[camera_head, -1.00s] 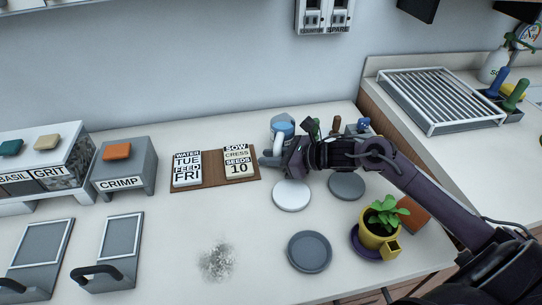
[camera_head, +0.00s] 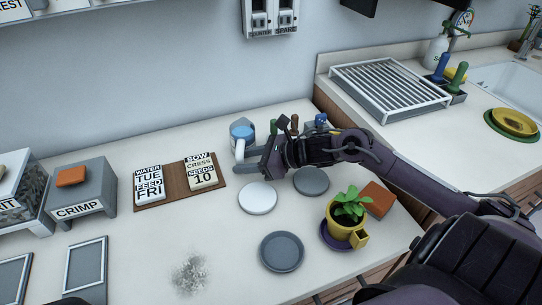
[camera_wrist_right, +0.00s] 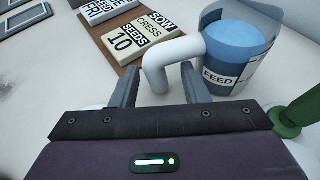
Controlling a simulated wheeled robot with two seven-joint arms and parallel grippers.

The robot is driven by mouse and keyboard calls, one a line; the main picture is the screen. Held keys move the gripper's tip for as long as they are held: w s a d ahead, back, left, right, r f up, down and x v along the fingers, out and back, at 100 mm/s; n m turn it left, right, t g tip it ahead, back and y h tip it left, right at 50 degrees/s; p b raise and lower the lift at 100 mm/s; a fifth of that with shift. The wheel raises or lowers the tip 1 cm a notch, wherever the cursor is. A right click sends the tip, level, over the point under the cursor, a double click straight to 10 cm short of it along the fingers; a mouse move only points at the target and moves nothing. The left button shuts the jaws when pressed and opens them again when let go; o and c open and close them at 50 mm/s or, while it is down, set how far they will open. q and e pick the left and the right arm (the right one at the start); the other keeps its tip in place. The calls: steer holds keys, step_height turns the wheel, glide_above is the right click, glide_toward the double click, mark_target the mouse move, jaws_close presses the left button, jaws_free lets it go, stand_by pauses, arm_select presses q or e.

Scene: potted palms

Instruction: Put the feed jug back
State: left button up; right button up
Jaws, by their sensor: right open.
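The feed jug (camera_head: 242,131), with a blue top and a white handle, stands upright at the back of the white table. In the right wrist view the jug (camera_wrist_right: 232,52) shows its FEED label. My right gripper (camera_head: 248,166) is beside the jug on its near side. In the right wrist view my right gripper (camera_wrist_right: 162,88) is open, with its fingers on either side of the lower part of the white handle (camera_wrist_right: 158,68). I cannot tell whether a finger touches it. My left gripper is not in view.
A calendar board (camera_head: 177,184) lies left of the jug. A white disc (camera_head: 258,198), grey discs (camera_head: 282,252) and a potted plant (camera_head: 347,212) on a purple saucer stand in front. Small tools, one with a green handle (camera_wrist_right: 294,112), stand right of the jug. Grey spilled grains (camera_head: 190,273) lie front left.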

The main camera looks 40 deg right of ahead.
steer(key=shift+p+v, duration=0.3)
steer(key=shift+v, duration=3.75)
